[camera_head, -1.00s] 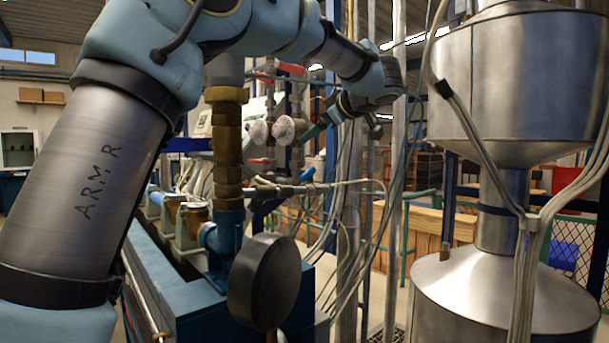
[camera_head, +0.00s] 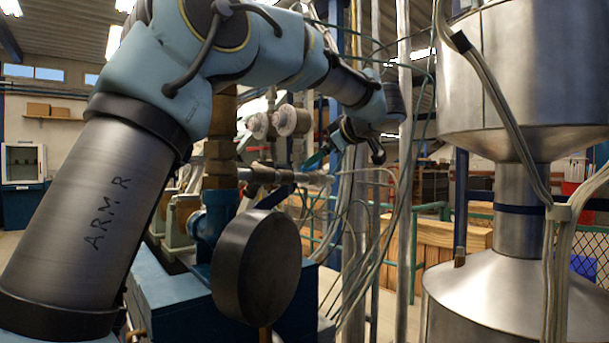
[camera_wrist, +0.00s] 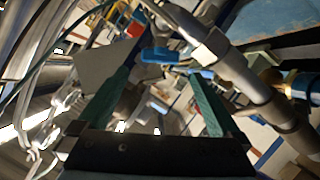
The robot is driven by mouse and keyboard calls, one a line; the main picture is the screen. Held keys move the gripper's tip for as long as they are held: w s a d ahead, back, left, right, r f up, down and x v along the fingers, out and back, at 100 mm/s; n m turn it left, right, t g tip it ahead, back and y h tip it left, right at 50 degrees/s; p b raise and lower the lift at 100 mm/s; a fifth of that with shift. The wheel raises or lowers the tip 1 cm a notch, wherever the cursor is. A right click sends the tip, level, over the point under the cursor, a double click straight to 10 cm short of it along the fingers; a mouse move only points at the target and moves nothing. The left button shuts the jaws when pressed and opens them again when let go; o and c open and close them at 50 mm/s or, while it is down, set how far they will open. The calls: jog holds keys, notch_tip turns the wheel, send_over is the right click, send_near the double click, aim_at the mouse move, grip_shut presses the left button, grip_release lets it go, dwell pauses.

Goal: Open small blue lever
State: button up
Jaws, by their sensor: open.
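A small blue lever (camera_wrist: 158,55) shows in the wrist view, beside a grey metal pipe (camera_wrist: 240,72). It lies just beyond my fingertips, across the gap between them. In the head view a blue lever (camera_head: 275,197) hangs at a slant under the horizontal pipe (camera_head: 262,175), partly behind the round dark disc. My gripper (camera_wrist: 160,78) is open, with two green fingers apart and nothing between them. In the head view my gripper (camera_head: 314,160) is just above and right of that pipe, small and partly hidden.
A large round dark disc (camera_head: 264,265) stands in front of the pipework. Loose cables (camera_head: 350,215) and upright poles run close to my gripper. A big steel vessel (camera_head: 515,285) fills the right. A blue bench (camera_head: 165,300) lies at lower left.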

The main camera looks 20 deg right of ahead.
jog(key=x, duration=1)
jog(key=shift+w, duration=0.25)
jog(key=shift+f, duration=0.1)
jog(key=shift+c, duration=0.4)
jog(key=c, duration=1.2)
jog(key=shift+o, duration=0.2)
